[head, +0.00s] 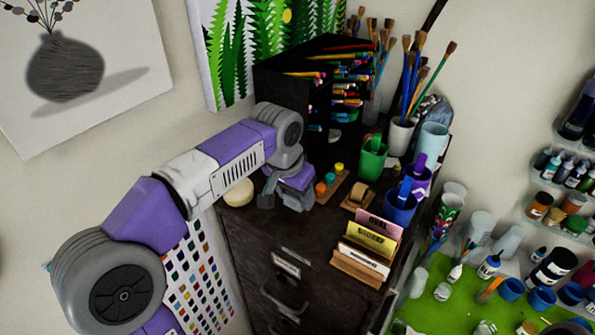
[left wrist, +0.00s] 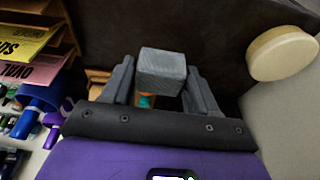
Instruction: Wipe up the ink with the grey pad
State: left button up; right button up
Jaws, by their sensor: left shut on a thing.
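My left gripper (head: 283,198) is above the top of the dark cabinet (head: 245,228), near its left edge. In the left wrist view the grey pad (left wrist: 162,66), a small block, sits between the two dark fingers of this gripper (left wrist: 160,85), which is shut on it. In the head view the gripper hides most of the pad. I cannot make out any ink spot in either view. My right gripper is not in view.
A round cream disc (head: 238,192) lies left of the gripper. Small paint pots (head: 330,178), a tape dispenser (head: 358,197), a card holder (head: 358,262), a blue cup (head: 400,207) and a green cup (head: 372,160) crowd its right. A black pencil rack (head: 300,95) stands behind.

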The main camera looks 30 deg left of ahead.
pick_arm(q)
jog(key=shift+r+p, duration=1.2)
jog(key=shift+r, duration=0.35)
